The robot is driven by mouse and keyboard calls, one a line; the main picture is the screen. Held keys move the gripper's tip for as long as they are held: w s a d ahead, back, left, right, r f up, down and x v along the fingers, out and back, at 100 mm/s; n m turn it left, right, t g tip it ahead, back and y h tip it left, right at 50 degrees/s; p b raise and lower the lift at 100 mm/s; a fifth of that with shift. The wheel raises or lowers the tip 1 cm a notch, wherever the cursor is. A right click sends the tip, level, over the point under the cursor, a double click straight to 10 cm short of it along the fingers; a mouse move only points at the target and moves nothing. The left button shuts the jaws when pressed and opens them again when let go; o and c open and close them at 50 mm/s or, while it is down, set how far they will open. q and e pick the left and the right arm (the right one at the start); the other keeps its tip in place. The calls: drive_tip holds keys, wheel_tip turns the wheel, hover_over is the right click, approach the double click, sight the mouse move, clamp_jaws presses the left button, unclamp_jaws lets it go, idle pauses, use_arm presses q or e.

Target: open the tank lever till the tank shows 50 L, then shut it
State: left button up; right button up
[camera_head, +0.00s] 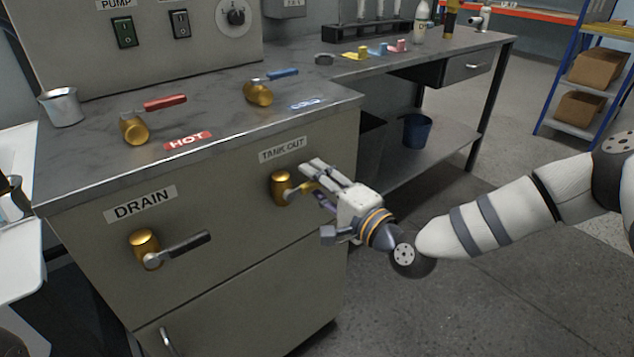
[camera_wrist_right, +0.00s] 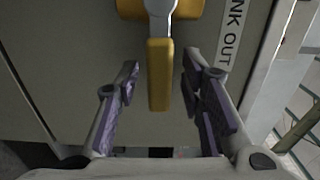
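The TANK OUT valve (camera_head: 281,188) is a brass body on the cabinet front below its label (camera_head: 282,150). Its yellow lever (camera_wrist_right: 159,85) shows in the right wrist view, running from the valve towards my palm. In the head view the lever is partly hidden by my right gripper (camera_head: 312,180). My right gripper is open, with one finger on each side of the lever. Gaps show between both fingers and the lever. I cannot read any tank level in these views. My left gripper is not in view.
The DRAIN valve (camera_head: 145,248) with a dark lever is left on the same cabinet front. HOT (camera_head: 165,102) and COLD (camera_head: 275,75) levers are on the counter, with a metal cup (camera_head: 62,107) at left.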

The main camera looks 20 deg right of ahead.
clamp_jaws()
